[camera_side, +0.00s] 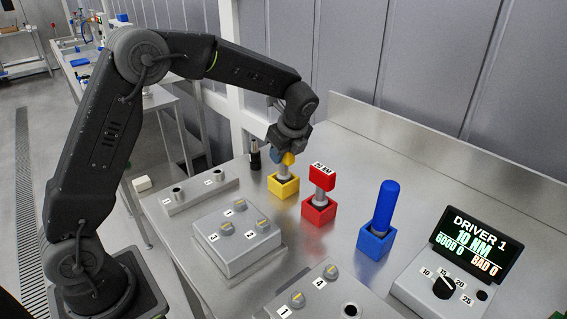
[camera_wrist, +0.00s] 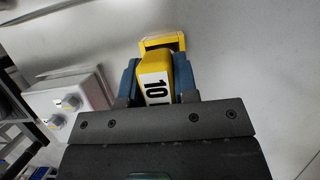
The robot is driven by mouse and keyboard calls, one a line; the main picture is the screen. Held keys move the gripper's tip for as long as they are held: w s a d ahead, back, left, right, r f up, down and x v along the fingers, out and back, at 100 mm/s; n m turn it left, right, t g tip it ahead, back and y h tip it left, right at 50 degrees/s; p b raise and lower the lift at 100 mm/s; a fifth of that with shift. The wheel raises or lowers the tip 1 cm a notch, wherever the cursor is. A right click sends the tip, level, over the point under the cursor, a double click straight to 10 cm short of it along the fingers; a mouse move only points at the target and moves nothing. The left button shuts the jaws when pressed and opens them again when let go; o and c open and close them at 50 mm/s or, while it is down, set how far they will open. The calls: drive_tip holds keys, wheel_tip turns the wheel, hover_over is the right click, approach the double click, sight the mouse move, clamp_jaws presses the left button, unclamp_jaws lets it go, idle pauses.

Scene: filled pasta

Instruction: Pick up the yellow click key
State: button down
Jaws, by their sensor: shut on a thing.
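The yellow click key (camera_wrist: 154,67) sits between the two blue fingertips of my gripper (camera_wrist: 153,88) in the wrist view, with a white label reading 10 facing the camera. In the side view a little of its yellow head (camera_side: 288,159) shows under my gripper (camera_side: 283,156), which is shut on it. The yellow square holder (camera_side: 283,187) stands directly below; its rim also shows in the wrist view (camera_wrist: 162,41). The key's lower part reaches down toward the holder. I cannot tell whether its tip is inside.
A red key (camera_side: 322,177) marked 20 NM stands in a red holder (camera_side: 318,212), right of the yellow one. A blue handle (camera_side: 385,206) stands in a blue holder (camera_side: 375,243). Grey blocks with bolts (camera_side: 238,240) lie in front. A driver display (camera_side: 473,241) reads 10 NM.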

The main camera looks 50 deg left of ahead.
drive_tip(key=shift+r, duration=0.1)
drive_tip(key=shift+r, duration=0.55)
drive_tip(key=r, duration=0.3)
drive_tip(key=shift+s+a+r, duration=0.25)
drive_tip(key=shift+a, duration=0.15)
drive_tip(key=s+a+r, duration=0.6)
drive_tip(key=a, duration=0.2)
drive_tip(key=shift+s+a+r, duration=0.15)
drive_tip(key=shift+a, duration=0.2)
drive_tip(key=s+d+r+n+g, duration=0.2)
drive_tip(key=s+d+n, duration=0.4)
drive_tip(key=s+d, duration=0.3)
drive_tip(key=d, duration=0.4)
drive_tip(key=shift+s+d+r+h, duration=0.15)
drive_tip(key=shift+s+d+h, duration=0.15)
drive_tip(key=shift+d, duration=0.05)
